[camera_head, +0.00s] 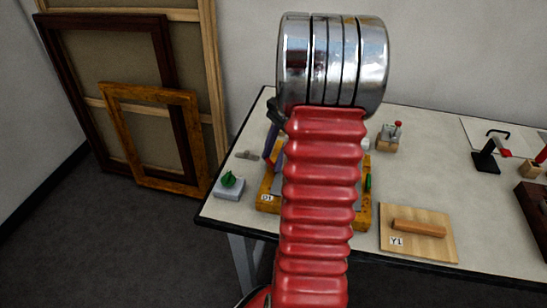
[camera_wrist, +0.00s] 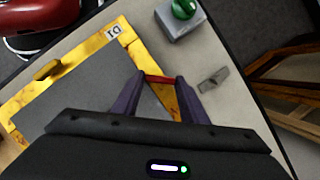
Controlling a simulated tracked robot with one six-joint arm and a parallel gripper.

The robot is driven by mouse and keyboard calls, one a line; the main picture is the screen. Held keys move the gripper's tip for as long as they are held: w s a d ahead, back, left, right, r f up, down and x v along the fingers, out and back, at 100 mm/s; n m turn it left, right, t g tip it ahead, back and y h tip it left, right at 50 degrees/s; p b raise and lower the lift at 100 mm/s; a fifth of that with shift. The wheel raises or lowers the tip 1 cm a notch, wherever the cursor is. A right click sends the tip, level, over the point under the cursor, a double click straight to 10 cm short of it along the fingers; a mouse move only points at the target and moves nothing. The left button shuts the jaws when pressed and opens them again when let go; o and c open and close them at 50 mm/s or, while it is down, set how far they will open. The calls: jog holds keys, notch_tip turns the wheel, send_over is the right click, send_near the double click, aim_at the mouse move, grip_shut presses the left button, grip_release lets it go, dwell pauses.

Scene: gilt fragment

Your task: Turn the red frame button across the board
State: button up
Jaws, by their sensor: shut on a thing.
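The gilt frame (camera_wrist: 112,40) lies on the table around a grey board (camera_wrist: 95,88), with a label reading D1 (camera_wrist: 114,31) at one corner. In the head view the frame (camera_head: 362,216) is largely hidden behind my red arm. My gripper (camera_wrist: 160,78) is at one side of the frame, its two purple fingers closed on the ends of the red frame button (camera_wrist: 161,79). The button spans between the fingertips at the frame's edge. Whether it reaches over the board is hard to tell. A yellowish button (camera_wrist: 47,69) sits on another side.
A grey block with a green knob (camera_head: 229,181) stands left of the frame. A flat metal piece (camera_wrist: 213,80) lies near my gripper. A wooden board marked Y1 (camera_head: 440,240), a red-topped wooden block (camera_head: 388,143) and a black stand (camera_head: 487,161) are to the right.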

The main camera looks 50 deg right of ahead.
jog(key=n+g, duration=0.2)
jog(key=n, duration=0.2)
jog(key=shift+a+f+n, duration=0.1)
jog(key=shift+f+n, duration=0.05)
jog(key=shift+n, duration=0.15)
jog(key=shift+w+n+g, duration=0.1)
jog(key=shift+n+g, duration=0.6)
jog(key=shift+n, duration=1.3)
jog(key=o, duration=1)
jog(key=shift+o, duration=0.2)
jog(key=shift+w, duration=0.1)
jog(key=shift+w+d+r, duration=0.15)
jog(key=shift+d+r, duration=0.05)
jog(key=shift+r, duration=0.35)
jog(key=v, duration=1.2)
jog(key=shift+r, duration=0.35)
